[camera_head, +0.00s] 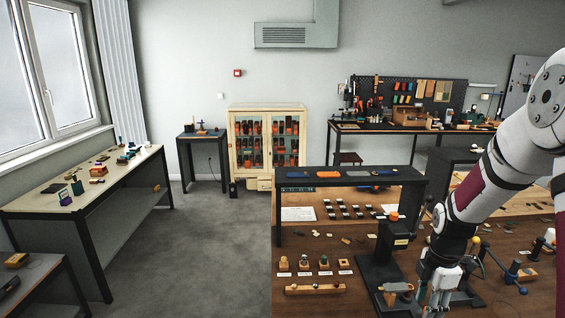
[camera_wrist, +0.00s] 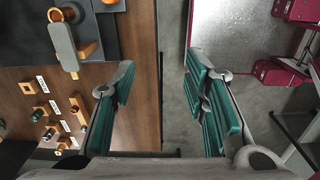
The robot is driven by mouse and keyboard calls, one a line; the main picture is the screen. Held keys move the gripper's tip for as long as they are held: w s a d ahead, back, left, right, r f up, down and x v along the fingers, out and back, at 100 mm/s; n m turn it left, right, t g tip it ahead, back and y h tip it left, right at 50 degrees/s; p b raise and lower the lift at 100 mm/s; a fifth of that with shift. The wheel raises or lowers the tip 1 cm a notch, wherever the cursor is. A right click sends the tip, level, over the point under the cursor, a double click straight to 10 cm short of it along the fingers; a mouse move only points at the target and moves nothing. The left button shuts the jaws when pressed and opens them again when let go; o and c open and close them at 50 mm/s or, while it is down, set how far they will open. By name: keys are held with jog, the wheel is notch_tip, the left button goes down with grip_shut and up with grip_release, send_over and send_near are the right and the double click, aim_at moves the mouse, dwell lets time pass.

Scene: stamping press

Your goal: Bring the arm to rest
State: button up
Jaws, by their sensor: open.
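My arm (camera_head: 487,177) reaches in from the upper right of the head view and bends down over the front of the brown workbench (camera_head: 345,262). My gripper (camera_head: 436,303) is low in that view, just right of the dark stamping press (camera_head: 393,243); its fingertips are hard to make out there. In the wrist view, my gripper (camera_wrist: 165,95) has its two green-padded fingers wide apart with nothing between them. The bench edge and grey floor show beyond the gap.
Small stamps on wooden blocks (camera_head: 303,264) and a wooden rail (camera_head: 316,289) stand left of the press. Blue-knobbed tools (camera_head: 512,272) stand right of my gripper. Open floor (camera_head: 215,240) lies to the left.

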jog(key=a+r+m+t+b, duration=0.15)
jog(key=a+r+m, duration=0.35)
jog(key=r, duration=0.6)
jog(key=s+a+r+m+t+b, duration=0.2)
jog(key=s+a+r+m, duration=0.3)
jog(key=s, duration=0.3)
jog(key=s+a+r+m+t+b, duration=0.2)
jog(key=s+a+r+m, duration=0.3)
jog(key=s+m, duration=0.3)
jog(key=shift+a, duration=0.35)
